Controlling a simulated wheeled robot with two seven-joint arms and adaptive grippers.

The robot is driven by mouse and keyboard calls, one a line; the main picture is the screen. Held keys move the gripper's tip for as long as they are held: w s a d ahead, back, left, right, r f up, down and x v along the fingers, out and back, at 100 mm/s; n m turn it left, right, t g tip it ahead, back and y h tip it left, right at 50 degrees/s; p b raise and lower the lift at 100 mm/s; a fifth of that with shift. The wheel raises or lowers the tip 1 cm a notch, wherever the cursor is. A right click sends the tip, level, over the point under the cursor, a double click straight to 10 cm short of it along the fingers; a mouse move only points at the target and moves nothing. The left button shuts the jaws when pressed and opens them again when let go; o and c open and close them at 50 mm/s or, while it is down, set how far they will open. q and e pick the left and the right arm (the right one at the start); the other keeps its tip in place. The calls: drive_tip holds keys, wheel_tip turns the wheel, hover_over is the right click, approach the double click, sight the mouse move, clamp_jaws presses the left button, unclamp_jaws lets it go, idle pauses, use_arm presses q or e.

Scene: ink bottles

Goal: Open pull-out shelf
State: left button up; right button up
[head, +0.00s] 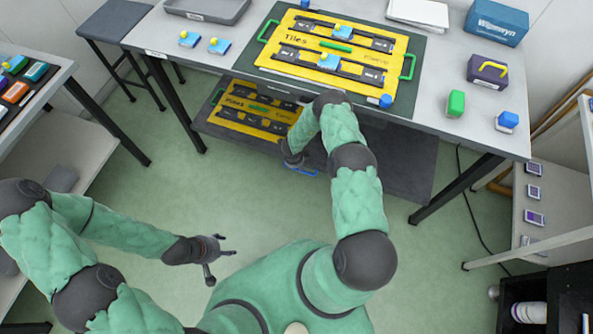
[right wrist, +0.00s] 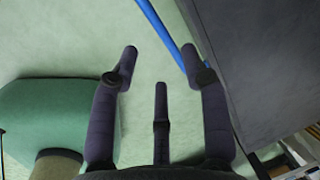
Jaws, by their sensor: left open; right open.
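The pull-out shelf (head: 403,178) is a dark board under the grey table. A blue handle (head: 303,171) shows at its front edge. In the right wrist view the blue handle (right wrist: 160,35) runs between my open fingertips, close to the right-hand one, beside the dark shelf (right wrist: 262,60). My right gripper (head: 294,162) is open at the handle; I cannot tell whether a finger touches it. My arm hides part of the shelf. My left gripper (head: 221,252) is open and empty over the green floor, away from the shelf.
A yellow tile board (head: 245,122) lies on the shelf. Another yellow board (head: 290,50) lies on the table (head: 150,42). A table leg (head: 455,190) stands right of the shelf. The floor (head: 150,205) in front is clear.

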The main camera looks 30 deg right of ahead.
wheel_tip(320, 180, down, 7)
drive_tip(key=d+b, duration=0.1)
drive_tip(key=b, duration=0.2)
drive_tip(key=shift+w, duration=0.45)
clamp_jaws()
